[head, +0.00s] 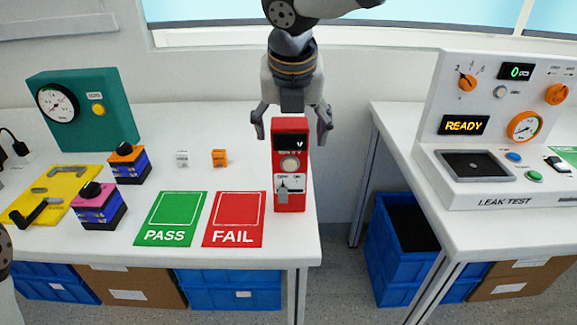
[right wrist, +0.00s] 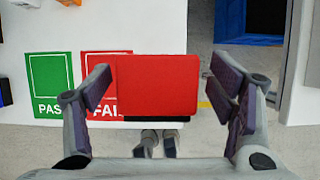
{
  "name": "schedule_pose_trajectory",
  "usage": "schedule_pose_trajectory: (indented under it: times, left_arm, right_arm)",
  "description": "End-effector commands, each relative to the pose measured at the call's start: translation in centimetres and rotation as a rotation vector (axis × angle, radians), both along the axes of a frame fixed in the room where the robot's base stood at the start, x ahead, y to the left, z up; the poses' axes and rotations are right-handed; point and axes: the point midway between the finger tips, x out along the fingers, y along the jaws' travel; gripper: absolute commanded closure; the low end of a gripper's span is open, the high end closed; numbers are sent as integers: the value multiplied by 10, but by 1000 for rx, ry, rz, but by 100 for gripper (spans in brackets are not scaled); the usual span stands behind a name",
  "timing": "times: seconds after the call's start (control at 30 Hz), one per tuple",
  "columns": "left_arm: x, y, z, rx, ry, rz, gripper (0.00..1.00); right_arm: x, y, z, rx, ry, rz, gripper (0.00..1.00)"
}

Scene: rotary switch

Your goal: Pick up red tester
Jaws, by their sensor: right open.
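The red tester (head: 290,190) stands upright near the right edge of the white table, with a dark display, a round knob and a small switch on its front. My right gripper (head: 292,128) is open above it, its fingers on either side of the tester's top. In the right wrist view the tester's red top (right wrist: 157,85) lies between the two open fingers (right wrist: 168,88), with a visible gap on the right side. On the left the finger is close to it, and contact cannot be told. My left gripper is not in view; only a bit of my arm shows at the left edge.
The green PASS mat (head: 170,218) and red FAIL mat (head: 234,219) lie left of the tester. Several small devices, a yellow fixture (head: 62,188) and a green gauge box (head: 95,105) stand farther left. A leak test station (head: 500,130) is on the table (head: 425,180) at right, across a gap.

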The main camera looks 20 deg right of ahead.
Motion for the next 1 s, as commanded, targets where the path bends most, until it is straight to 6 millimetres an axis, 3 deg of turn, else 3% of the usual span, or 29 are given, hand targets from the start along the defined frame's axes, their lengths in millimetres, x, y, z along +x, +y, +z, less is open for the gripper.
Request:
schedule_pose_trajectory:
  times: [0.03,0.13,0.4,0.47,0.73,0.77,1.0]
  left_arm:
    - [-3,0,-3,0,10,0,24]
    - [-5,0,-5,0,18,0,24]
    - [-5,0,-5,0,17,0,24]
    - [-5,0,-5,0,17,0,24]
    - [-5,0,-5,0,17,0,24]
    - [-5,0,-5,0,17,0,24]
    - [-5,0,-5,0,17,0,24]
  right_arm:
    - [3,1,-14,-3,7,0,23]
    - [9,-1,-29,-1,8,0,23]
    - [12,-1,-31,0,0,0,23]
    - [12,-1,-31,0,0,0,35]
    - [12,-1,-31,-1,1,1,96]
    - [12,-1,-31,-1,1,1,100]
    - [12,-1,-30,-1,0,1,100]
